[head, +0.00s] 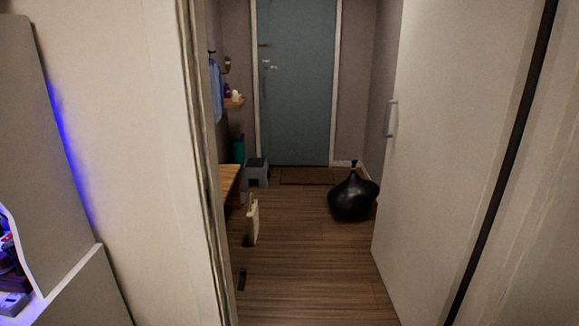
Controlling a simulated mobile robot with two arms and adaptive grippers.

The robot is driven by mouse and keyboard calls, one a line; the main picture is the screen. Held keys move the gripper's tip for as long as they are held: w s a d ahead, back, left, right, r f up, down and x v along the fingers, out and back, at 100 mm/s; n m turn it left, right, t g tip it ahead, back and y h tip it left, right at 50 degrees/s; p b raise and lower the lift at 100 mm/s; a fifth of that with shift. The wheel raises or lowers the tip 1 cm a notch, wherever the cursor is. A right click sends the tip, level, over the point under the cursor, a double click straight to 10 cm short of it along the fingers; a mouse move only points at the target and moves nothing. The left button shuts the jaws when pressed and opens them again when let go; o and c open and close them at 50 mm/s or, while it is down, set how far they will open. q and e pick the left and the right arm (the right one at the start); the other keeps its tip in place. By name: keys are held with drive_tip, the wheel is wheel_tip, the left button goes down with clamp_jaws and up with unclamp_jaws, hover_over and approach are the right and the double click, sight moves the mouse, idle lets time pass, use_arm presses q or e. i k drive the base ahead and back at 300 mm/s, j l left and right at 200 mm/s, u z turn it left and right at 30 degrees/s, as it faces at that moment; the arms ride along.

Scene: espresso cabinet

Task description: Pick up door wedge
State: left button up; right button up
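A small dark, narrow object (242,279) lies on the wooden floor, just past the doorway on the left side. It looks like the door wedge, but it is too small and dark to be sure. Neither of my grippers shows in the head view.
An open white door (440,150) stands on the right, the door frame (205,190) on the left. Beyond are a black rounded bag (354,198), a cream upright item (252,223), a wooden bench (229,179), a grey stool (256,173) and a closed blue door (297,85). The middle floor is clear.

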sight(242, 277)
drive_tip(key=i+l, duration=0.15)
drive_tip(key=i, duration=0.65)
drive_tip(key=i+l, duration=0.1)
drive_tip(key=i, duration=0.65)
drive_tip(key=i+l, duration=0.15)
drive_tip(key=i, duration=0.65)
drive_tip(key=l+z, duration=0.05)
